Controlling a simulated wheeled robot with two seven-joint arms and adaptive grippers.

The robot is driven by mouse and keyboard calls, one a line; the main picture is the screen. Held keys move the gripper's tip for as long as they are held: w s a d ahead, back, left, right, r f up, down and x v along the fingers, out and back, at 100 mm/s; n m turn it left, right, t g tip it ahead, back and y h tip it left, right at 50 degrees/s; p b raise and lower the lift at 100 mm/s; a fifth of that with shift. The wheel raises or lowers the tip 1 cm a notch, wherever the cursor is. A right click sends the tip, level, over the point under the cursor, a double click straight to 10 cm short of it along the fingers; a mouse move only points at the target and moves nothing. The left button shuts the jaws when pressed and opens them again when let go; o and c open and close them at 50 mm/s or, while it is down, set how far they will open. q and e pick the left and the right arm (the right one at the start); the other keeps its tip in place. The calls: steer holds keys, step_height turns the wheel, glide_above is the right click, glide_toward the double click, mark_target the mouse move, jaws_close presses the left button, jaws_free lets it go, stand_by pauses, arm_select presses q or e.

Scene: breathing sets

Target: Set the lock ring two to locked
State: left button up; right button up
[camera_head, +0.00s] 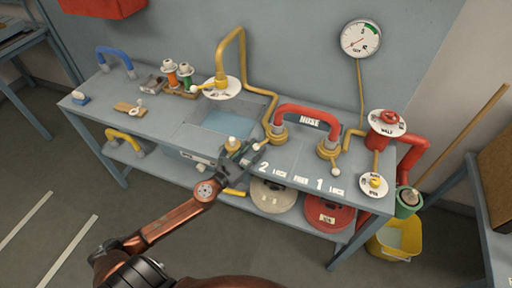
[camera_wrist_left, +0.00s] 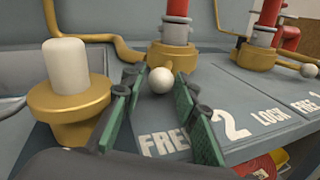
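Lock ring two (camera_head: 278,134) is a brass collar at the left foot of the red hose (camera_head: 306,110). In the left wrist view the ring (camera_wrist_left: 172,54) has a short lever ending in a white ball knob (camera_wrist_left: 160,80). The knob stands towards the white "FREE" lettering (camera_wrist_left: 165,143); "2" and "LOCK" (camera_wrist_left: 268,116) lie to its right. My left gripper (camera_head: 250,152) is open at the knob. In the left wrist view its green-padded fingers (camera_wrist_left: 158,88) are on either side of the knob, with gaps showing. My right gripper is not in view.
A brass fitting with a white cap (camera_wrist_left: 68,85) stands close left of my left fingers. Lock ring one (camera_head: 328,148) is at the hose's right foot. A gauge (camera_head: 360,39) hangs on the wall. A yellow bucket (camera_head: 398,240) stands on the floor at right.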

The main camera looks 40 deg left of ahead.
arm_select(q)
steer(key=shift+w, duration=0.35)
steer(key=shift+c, duration=0.5)
jaws_close()
